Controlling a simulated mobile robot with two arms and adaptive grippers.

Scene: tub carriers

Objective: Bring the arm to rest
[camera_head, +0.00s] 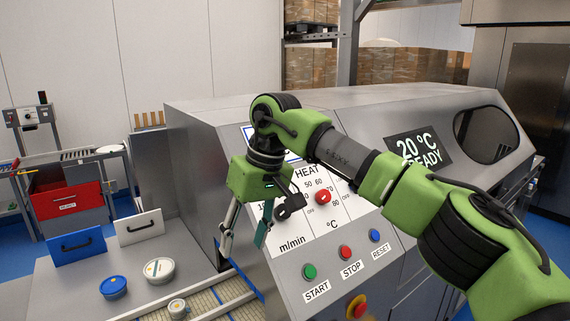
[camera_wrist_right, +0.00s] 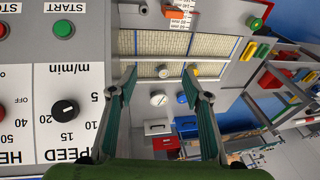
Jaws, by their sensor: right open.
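My right arm comes in from the right in the head view, in front of the machine. My right gripper (camera_head: 245,243) hangs from its wrist with the fingers pointing down, apart and with nothing between them. It is in front of the left part of the machine's control panel (camera_head: 335,213), near the black speed knob. In the right wrist view the open fingers (camera_wrist_right: 164,78) show from behind, with the conveyor belt beyond them. The left gripper is in neither view.
The grey machine (camera_head: 240,108) fills the middle. Its panel has a red knob (camera_head: 323,197), START (camera_head: 310,271), STOP (camera_head: 345,252) and RESET (camera_head: 374,235) buttons. Tubs (camera_head: 159,270) and a blue carrier (camera_head: 77,247) stand on the steel table (camera_head: 65,292) at left. A red crate (camera_head: 66,200) stands behind.

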